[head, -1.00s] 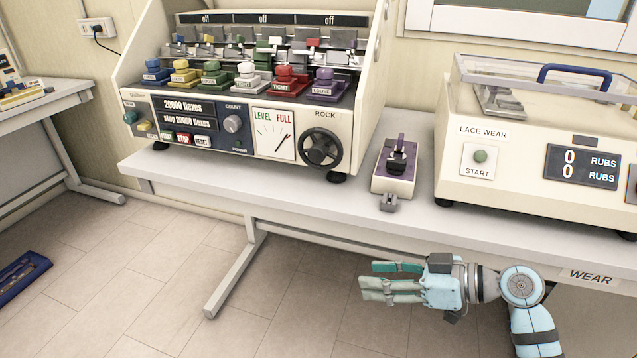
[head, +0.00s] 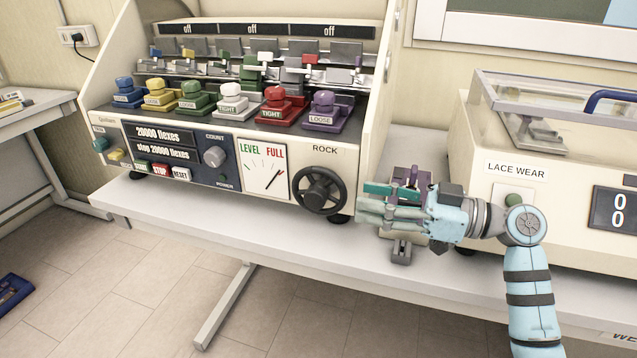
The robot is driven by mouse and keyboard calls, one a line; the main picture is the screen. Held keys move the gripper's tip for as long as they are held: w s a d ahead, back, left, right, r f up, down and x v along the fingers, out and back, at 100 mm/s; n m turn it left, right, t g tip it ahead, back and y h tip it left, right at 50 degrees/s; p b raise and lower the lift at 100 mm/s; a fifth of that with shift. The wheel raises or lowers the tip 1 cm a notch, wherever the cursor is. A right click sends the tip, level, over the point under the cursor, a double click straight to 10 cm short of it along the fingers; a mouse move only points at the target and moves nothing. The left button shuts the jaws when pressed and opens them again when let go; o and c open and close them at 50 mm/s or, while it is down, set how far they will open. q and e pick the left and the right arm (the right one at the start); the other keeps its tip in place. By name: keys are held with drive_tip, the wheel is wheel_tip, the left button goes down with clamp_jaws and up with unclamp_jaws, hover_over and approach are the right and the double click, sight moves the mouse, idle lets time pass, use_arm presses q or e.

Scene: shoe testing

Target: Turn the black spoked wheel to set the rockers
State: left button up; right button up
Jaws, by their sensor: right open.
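The black spoked wheel (head: 319,190) sits below the ROCK label on the front right of the cream flexing machine (head: 225,205). The LEVEL/FULL gauge (head: 263,172) is just left of it, with its needle slanting up to the right. The rockers (head: 262,68) stand in a row along the top of the machine, above several coloured clamp blocks. My right gripper (head: 376,203) is open and empty, just right of the wheel, with its fingertips pointing left at it. A small gap seems to lie between them. My left gripper is not in view.
A purple-topped fixture (head: 411,180) stands behind my right gripper and is partly hidden by it. A small grey clamp (head: 401,251) lies in front. The lace wear machine (head: 566,180) stands to the right.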

sight(321, 190)
drive_tip(key=x, duration=1)
drive_tip(key=shift+w+a+f, duration=0.15)
drive_tip(key=shift+a, duration=0.1)
drive_tip(key=shift+w+d+f, duration=0.1)
drive_tip(key=shift+f, duration=0.05)
drive_tip(key=c, duration=1)
